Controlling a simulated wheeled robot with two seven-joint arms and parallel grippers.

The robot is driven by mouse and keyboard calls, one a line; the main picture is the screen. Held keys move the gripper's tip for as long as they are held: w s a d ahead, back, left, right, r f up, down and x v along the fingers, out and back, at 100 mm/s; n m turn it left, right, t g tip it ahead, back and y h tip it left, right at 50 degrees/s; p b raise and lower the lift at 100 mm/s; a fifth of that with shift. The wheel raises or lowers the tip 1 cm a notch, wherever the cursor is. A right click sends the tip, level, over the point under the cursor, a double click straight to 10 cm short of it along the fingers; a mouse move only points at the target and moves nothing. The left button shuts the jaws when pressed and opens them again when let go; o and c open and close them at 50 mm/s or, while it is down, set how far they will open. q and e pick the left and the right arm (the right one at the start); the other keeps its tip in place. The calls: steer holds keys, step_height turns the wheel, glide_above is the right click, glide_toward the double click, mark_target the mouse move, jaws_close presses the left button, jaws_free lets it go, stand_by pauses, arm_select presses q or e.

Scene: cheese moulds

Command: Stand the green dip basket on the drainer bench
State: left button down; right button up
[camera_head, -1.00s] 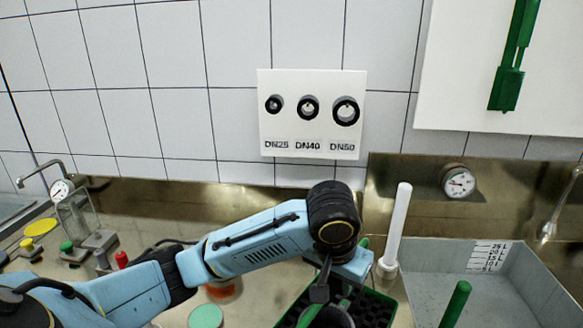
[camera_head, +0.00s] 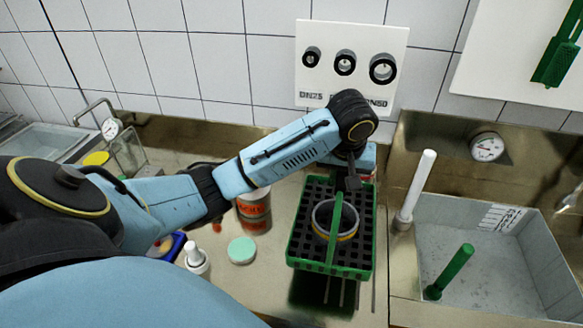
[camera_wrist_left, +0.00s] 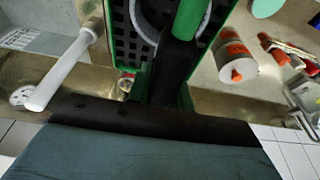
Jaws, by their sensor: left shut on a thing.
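The green dip basket (camera_head: 301,246) is a rectangular green crate with a black perforated floor and a green bar handle across it. A round grey ring-shaped mould with a yellowish band (camera_head: 322,222) sits inside. My left gripper (camera_head: 350,180) is shut on the handle, at the basket's far side. In the left wrist view, the green handle (camera_wrist_left: 186,22) runs up from the gripper, whose fingers are mostly hidden. The basket seems level, with a dark shadow and thin dark lines on the steel worktop (camera_head: 270,280) below its near edge. I cannot tell which surface is the drainer bench. My right gripper is not in view.
A grey sink (camera_head: 500,270) with a green upright rod (camera_head: 452,270) lies right, and a white rod (camera_head: 417,187) stands at its left edge. An orange-and-white tin (camera_head: 254,210), mint-green disc (camera_head: 241,251) and white bottle (camera_head: 195,258) are left of the basket.

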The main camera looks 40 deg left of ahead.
mark_target(342, 179)
arm_select(q)
step_height(342, 179, down, 10)
steer(key=shift+r+p, duration=0.1)
steer(key=shift+p, duration=0.35)
steer(key=shift+f, duration=0.2)
steer(key=c, duration=1.3)
jaws_free()
steer(key=shift+o, duration=0.2)
steer(key=v, duration=1.2)
steer(key=shift+r+b, duration=0.2)
steer(key=shift+b, duration=0.1)
